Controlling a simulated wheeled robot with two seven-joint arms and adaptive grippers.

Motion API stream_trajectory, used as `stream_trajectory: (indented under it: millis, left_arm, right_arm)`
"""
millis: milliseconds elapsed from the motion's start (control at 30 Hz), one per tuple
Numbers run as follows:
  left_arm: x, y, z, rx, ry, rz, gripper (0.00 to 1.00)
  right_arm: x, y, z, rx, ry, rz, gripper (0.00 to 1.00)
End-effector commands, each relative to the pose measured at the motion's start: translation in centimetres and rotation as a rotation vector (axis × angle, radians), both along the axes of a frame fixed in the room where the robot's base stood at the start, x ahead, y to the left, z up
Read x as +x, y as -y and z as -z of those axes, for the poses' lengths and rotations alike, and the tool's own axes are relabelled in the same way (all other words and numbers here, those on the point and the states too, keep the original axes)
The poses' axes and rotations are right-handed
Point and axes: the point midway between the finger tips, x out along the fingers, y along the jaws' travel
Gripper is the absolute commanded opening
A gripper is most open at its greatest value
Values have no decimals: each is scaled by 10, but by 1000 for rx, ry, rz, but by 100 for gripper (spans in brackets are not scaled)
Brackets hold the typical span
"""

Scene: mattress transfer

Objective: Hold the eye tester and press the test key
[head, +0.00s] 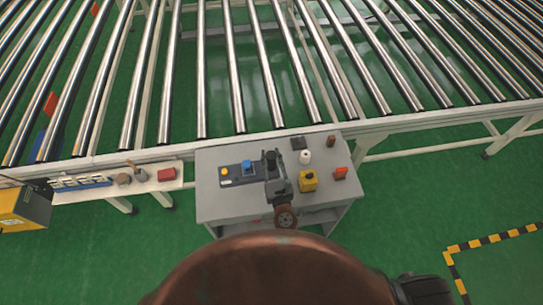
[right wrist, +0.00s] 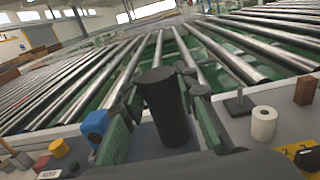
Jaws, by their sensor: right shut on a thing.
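My right gripper (head: 272,167) is over the middle of the grey table (head: 232,205). In the right wrist view, its fingers (right wrist: 162,105) are shut on an upright black cylinder (right wrist: 166,112), which may be the eye tester. To its left lies a dark panel (head: 236,180) with a yellow round button (head: 225,171) and a blue block (head: 248,166). The blue block (right wrist: 95,125) and yellow button (right wrist: 58,147) also show in the right wrist view. I cannot tell which part is the test key. Whether the cylinder touches the table is unclear. My left gripper is not in view.
Right of the gripper are a yellow device (head: 308,181), a red block (head: 340,173), a white roll (head: 305,157), a dark flat block (head: 298,143) and a brown block (head: 331,141). A roller conveyor (head: 235,70) runs behind the table. A narrow shelf (head: 140,187) with small items adjoins the left.

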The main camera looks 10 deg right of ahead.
Motion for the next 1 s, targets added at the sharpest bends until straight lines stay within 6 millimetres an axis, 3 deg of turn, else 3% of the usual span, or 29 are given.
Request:
stream_trajectory:
  millis: [1000]
  left_arm:
    - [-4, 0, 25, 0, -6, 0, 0]
  right_arm:
    - [0, 0, 27, 2, 3, 0, 0]
